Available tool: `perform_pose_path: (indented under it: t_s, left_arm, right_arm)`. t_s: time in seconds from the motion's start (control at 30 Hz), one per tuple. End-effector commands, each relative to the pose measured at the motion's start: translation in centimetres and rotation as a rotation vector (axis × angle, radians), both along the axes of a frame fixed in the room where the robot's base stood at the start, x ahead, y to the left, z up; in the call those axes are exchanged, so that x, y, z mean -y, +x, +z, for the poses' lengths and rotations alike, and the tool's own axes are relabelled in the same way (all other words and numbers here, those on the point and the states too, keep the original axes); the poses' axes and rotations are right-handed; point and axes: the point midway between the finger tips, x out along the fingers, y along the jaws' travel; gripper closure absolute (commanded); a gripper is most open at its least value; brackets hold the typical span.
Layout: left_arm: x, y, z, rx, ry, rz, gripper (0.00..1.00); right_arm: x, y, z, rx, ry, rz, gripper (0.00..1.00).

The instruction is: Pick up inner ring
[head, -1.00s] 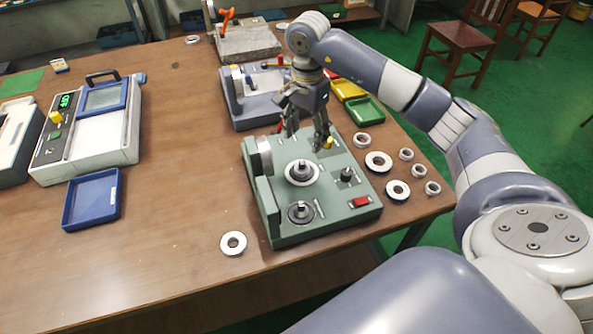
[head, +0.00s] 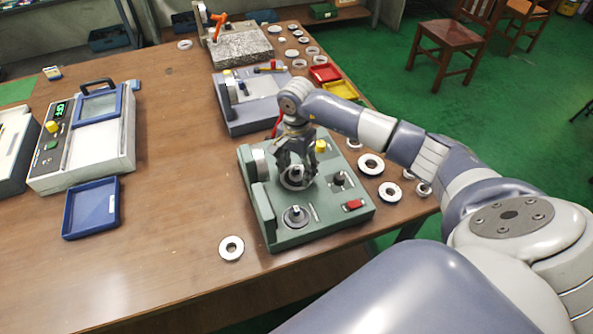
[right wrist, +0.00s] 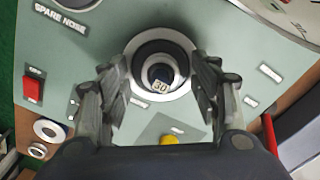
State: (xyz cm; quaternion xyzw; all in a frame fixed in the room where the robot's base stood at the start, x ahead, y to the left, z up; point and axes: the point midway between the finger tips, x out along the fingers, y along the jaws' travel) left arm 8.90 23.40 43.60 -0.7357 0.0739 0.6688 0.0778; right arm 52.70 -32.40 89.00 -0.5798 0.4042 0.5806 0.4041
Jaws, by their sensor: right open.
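A pale ring (head: 288,186) lies around the central post of the green machine (head: 325,219). In the right wrist view, this light ring (right wrist: 183,92) surrounds a dark band and a post top (right wrist: 160,79) marked 30. I cannot tell for certain which piece is the inner ring. My right gripper (head: 296,168) is directly above the post, pointing down. In the right wrist view its fingers (right wrist: 163,78) stand apart on both sides of the post, with nothing held. In the head view the fingers hide part of the ring and post. My left gripper is out of view.
A loose ring (head: 231,248) lies left of the machine; several more, such as one white-faced ring (head: 371,164), lie to its right. The machine has a second post (head: 296,215), a black knob (head: 338,178) and a red switch (head: 353,204). A blue tray (head: 91,208) is at left.

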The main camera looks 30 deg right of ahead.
Motion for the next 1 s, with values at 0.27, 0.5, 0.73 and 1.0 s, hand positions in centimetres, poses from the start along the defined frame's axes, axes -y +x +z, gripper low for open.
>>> perform_pose_path:
  t_s: [0.27,0.5,0.73,1.0]
  left_arm:
    - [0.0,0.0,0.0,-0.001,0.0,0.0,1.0]
    - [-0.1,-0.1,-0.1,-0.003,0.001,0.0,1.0]
    - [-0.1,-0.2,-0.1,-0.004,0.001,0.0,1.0]
    - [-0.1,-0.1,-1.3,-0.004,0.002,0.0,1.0]
  right_arm:
    - [0.0,0.0,-0.2,0.001,-0.001,0.0,0.52]
    - [0.0,0.0,-0.1,0.001,-0.001,0.0,0.91]
    - [0.1,0.1,0.0,0.002,0.0,0.0,0.95]
    - [0.1,0.3,3.4,0.009,-0.002,0.0,0.95]
